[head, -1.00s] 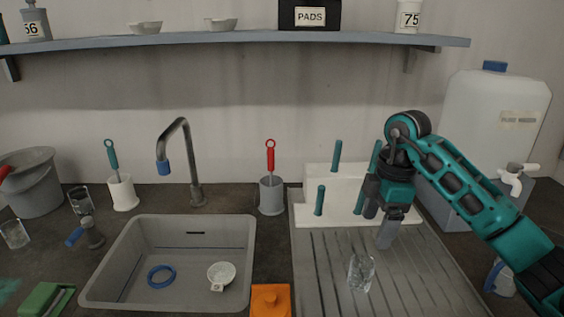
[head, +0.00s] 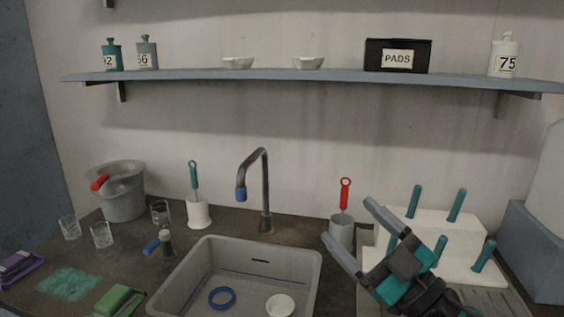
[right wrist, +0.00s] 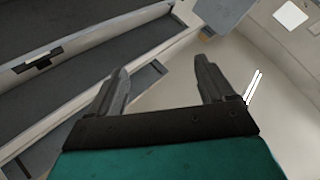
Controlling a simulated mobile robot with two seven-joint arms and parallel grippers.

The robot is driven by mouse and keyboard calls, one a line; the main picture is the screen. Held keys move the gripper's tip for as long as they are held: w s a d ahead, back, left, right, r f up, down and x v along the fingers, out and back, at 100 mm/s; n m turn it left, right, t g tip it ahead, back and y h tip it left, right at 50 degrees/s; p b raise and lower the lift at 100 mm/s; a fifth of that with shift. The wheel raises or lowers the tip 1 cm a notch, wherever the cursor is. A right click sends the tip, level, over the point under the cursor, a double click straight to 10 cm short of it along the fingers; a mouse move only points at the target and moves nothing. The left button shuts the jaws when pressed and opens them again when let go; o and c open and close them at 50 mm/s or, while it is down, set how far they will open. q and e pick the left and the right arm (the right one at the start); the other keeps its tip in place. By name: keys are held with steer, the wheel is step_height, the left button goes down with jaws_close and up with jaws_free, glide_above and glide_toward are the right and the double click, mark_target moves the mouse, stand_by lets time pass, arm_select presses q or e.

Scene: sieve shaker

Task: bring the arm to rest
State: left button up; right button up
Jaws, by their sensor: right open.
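My right gripper (head: 352,232) is at the lower right of the head view, raised in front of the white peg rack (head: 405,235). Its two fingers are spread apart with nothing between them. In the right wrist view, the open fingers (right wrist: 162,90) show against a pale floor or wall and grey panels, and no object is held. My left gripper is in neither view.
The grey sink (head: 205,262) holds a blue ring (head: 222,297) and a white dish (head: 280,305). A tap (head: 265,190) stands behind it. A grey holder with a red-handled brush (head: 345,195) is close to my right gripper. A shelf (head: 300,76) runs above.

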steer(key=s+d+f+m+h, duration=0.4)
steer(key=d+f+m+h, duration=0.85)
steer(key=h, duration=0.45)
steer(key=s+f+g, duration=0.2)
steer(key=f, duration=0.1)
steer(key=s+f+m+g, duration=0.1)
steer(key=s+f+g, duration=0.4)
steer(key=s+f, duration=0.1)
steer(key=shift+s+a+f, duration=0.1)
steer(key=shift+a+f, duration=0.15)
steer(key=shift+f, duration=0.15)
steer(key=s+a+f+n+g+y, duration=0.1)
steer(key=s+f+g, duration=0.2)
steer(key=s, duration=0.3)
steer(key=s+a+f+n+g+y, duration=0.1)
steer(key=s+a+f+g, duration=0.15)
steer(key=s, duration=0.35)
steer(key=w+a+f+t+y, duration=0.2)
steer(key=w+f+t, duration=0.4)
steer(key=w+f, duration=0.1)
steer(key=shift+a+f, duration=0.15)
steer(key=shift+f, duration=0.7)
steer(key=shift+w, duration=0.1)
